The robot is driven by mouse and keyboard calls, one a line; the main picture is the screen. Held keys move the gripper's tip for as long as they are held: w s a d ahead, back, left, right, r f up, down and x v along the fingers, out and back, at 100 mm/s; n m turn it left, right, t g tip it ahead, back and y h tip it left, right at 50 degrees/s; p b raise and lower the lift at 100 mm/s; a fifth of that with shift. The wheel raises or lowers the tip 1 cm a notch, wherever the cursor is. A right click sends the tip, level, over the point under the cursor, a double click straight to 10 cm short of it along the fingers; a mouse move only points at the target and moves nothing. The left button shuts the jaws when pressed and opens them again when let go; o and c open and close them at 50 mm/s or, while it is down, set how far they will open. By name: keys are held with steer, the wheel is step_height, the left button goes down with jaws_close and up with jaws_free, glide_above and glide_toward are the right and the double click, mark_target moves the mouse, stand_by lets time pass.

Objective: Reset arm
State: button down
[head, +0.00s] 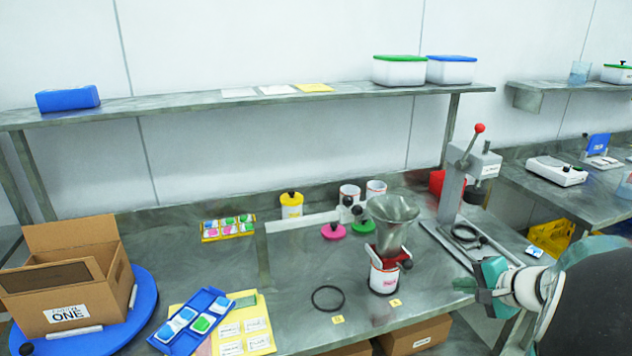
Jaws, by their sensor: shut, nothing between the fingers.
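My gripper (468,287) shows at the lower right in the head view, teal and pointing left. It is shut and empty. It hangs over the front right part of the steel workbench (300,290), to the right of a dosing drum (384,276) with a grey funnel (393,212) on top. A gap shows between my gripper and the drum. My arm comes in from the right edge, and its dark link hides part of the right side.
A lever press (455,190) with a red knob stands behind my gripper. A cardboard box (68,285) sits on a blue turntable (146,300) at the left. A black ring (328,298) lies left of the drum. A shelf (250,101) runs above the bench.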

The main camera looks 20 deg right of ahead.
steer(key=a+r+n+g+y, duration=0.2)
steer(key=a+r+n, duration=0.15)
steer(key=a, duration=0.85)
steer(key=s+a+r+n+g+h, duration=0.1)
steer(key=s+a+n+h, duration=0.1)
steer(key=s+a+n, duration=0.3)
steer(key=s+a+r+n+g+h, duration=0.1)
steer(key=s+a+n, duration=0.5)
steer(key=a, duration=0.7)
steer(key=shift+a+r+n+g+h, duration=0.3)
steer(key=shift+r+n+g+h, duration=0.15)
steer(key=shift+h, duration=0.25)
